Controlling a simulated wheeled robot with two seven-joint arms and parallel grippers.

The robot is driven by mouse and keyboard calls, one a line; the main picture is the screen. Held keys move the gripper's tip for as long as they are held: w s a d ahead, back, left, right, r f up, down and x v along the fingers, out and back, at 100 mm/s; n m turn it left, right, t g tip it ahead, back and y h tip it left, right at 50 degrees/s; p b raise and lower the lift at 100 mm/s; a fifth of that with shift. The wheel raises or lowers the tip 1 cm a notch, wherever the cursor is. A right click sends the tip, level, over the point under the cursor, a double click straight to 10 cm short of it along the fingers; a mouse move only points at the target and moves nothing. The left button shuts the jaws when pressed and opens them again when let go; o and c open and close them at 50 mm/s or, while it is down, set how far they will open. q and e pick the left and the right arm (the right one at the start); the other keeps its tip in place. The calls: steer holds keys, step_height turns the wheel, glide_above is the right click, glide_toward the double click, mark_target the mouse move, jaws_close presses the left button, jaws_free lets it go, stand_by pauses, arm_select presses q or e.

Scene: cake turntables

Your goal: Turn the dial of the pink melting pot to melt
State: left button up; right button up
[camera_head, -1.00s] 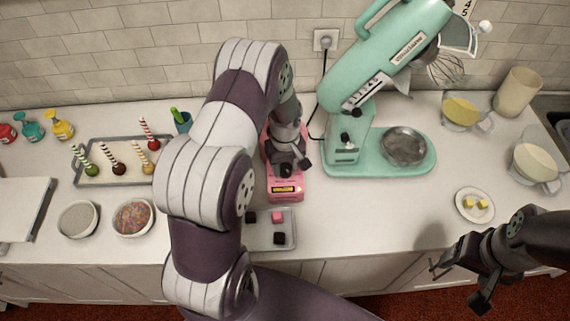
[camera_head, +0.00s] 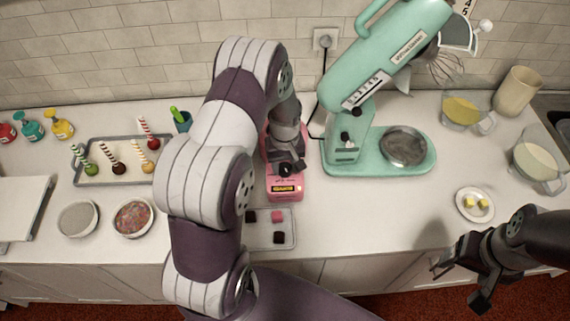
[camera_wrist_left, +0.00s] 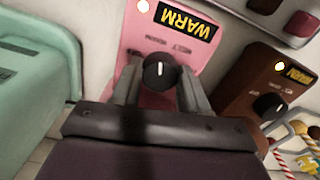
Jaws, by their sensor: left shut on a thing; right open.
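The pink melting pot (camera_head: 286,193) stands on the counter under my left arm, which hides most of it. Its front panel also shows in the left wrist view (camera_wrist_left: 185,50), with a lit lamp and a WARM label, upside down there. Its black dial (camera_wrist_left: 159,71) has a white mark pointing roughly up in that view, toward the label side. My left gripper (camera_wrist_left: 158,82) is shut on the dial, one finger on each side; in the head view it (camera_head: 285,169) is at the pot's front. My right gripper (camera_head: 460,283) is open and empty before the counter's front edge.
A brown pot (camera_wrist_left: 265,75) with a WARM label stands beside the pink one. The mint stand mixer (camera_head: 345,150) is close on the right. A tray (camera_head: 288,238) with small blocks lies in front. Cake pops stand on a tray (camera_head: 90,178) at left.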

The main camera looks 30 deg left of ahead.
mark_target(285, 166)
arm_select(q)
steer(key=m, duration=0.4)
steer(key=shift+w, duration=0.15)
steer(key=shift+r+m+b, duration=0.1)
steer(key=shift+m+b, duration=0.25)
steer(key=shift+m, duration=1.65)
steer(key=o, duration=1.1)
step_height(285, 166, up, 13)
steer(key=b, duration=0.2)
steer(key=shift+f+b, duration=0.2)
steer(key=shift+b, duration=0.2)
